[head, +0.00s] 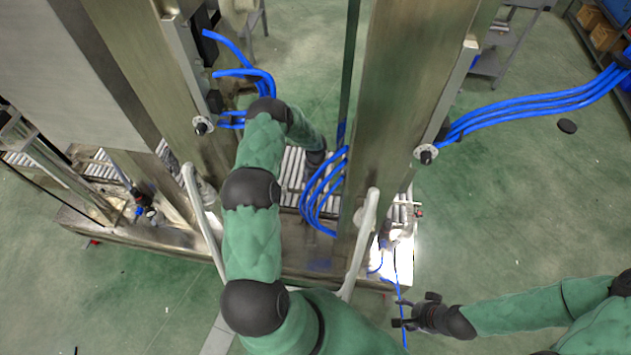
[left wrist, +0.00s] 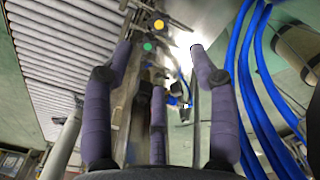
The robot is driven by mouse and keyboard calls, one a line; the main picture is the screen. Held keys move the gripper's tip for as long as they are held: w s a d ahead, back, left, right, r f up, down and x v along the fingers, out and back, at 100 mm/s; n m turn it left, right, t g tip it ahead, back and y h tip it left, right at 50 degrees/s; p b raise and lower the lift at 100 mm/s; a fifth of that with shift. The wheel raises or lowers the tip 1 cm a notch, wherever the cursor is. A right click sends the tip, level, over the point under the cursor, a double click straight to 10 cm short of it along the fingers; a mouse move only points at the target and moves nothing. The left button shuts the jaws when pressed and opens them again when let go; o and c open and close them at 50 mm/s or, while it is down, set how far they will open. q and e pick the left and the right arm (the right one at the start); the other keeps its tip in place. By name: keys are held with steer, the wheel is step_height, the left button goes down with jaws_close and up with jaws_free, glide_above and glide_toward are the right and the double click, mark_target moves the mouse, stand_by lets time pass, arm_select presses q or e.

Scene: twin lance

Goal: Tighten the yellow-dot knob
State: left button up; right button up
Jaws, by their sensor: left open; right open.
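A yellow dot (left wrist: 158,24) shows at the top of the left wrist view, with a green dot (left wrist: 148,46) just below it. The shape of the knob under the yellow dot is too small to tell. My left gripper (left wrist: 160,60) is open, its purple fingers spread with the dots beyond the fingertips, apart from them. In the head view my left arm reaches over the rollers and its gripper is mostly hidden near the machine's column. My right gripper (head: 420,315) is open and empty at the lower right, away from the machine.
Two metal pillars (head: 412,90) flank my left arm, each with a black knob on a pale disc (head: 426,154). Blue hoses (head: 325,195) hang close to my left gripper. A roller conveyor (head: 292,170) runs behind.

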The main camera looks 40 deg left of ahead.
stand_by(0.4)
arm_select(q)
step_height(320, 180, up, 12)
stand_by(0.5)
steer(key=shift+f, duration=0.1)
